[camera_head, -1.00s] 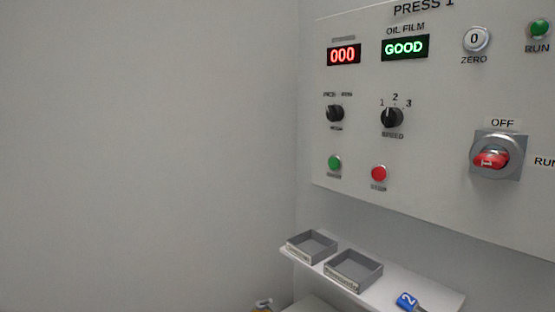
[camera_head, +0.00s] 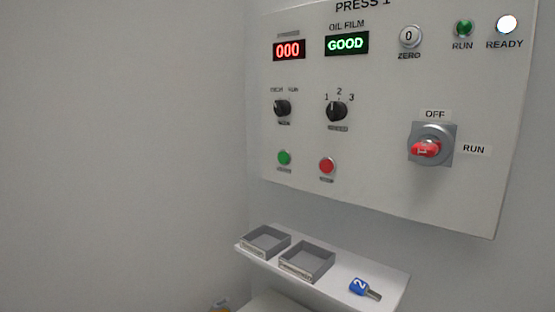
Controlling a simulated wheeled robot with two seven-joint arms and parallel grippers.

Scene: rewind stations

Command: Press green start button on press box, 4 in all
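The press box (camera_head: 385,195) is a pale panel on the wall, labelled PRESS 1. Its green start button (camera_head: 284,158) is at the lower left, left of a red button (camera_head: 327,166). A red counter display (camera_head: 289,50) reads 000. A green oil film display (camera_head: 347,43) reads GOOD. Two black knobs sit below them, a left one (camera_head: 282,108) and a speed knob (camera_head: 337,112). The red rotary switch (camera_head: 427,149) is at the right, between OFF and RUN labels. The green RUN lamp (camera_head: 463,28) looks dark; the READY lamp (camera_head: 507,24) glows white. Neither gripper is in view.
A white shelf (camera_head: 388,286) juts out below the panel. It holds two grey trays, a left one (camera_head: 265,239) and a right one (camera_head: 307,260), and a blue tag numbered 2 (camera_head: 359,286) with a metal part. The left wall is bare.

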